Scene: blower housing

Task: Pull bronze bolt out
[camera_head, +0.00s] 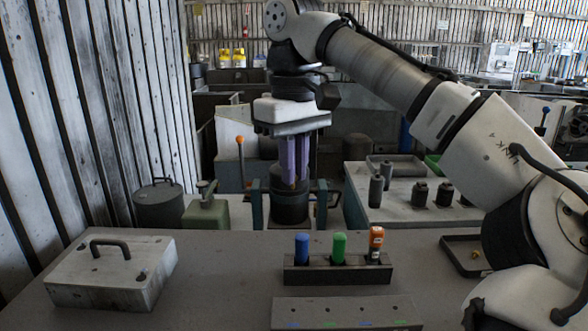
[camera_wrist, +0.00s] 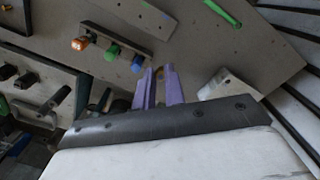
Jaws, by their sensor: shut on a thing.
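My gripper (camera_head: 294,184) points down, well above the far side of the table. Its purple fingers are shut on a small bronze bolt (camera_head: 293,187), of which only a bit shows between the tips. The fingers also show in the wrist view (camera_wrist: 160,72), with a bronze spot between them. The grey housing block (camera_head: 95,285) with a dark arched handle sits at the left of the table, apart from my gripper. A small bronze piece (camera_head: 476,253) lies in the dark tray (camera_head: 455,262) at the right.
A dark rack (camera_head: 337,274) holds blue, green and orange-handled tools upright. A flat plate (camera_head: 345,312) with several holes lies in front of it. A green rod (camera_wrist: 222,12) shows in the wrist view. The table between housing and rack is clear.

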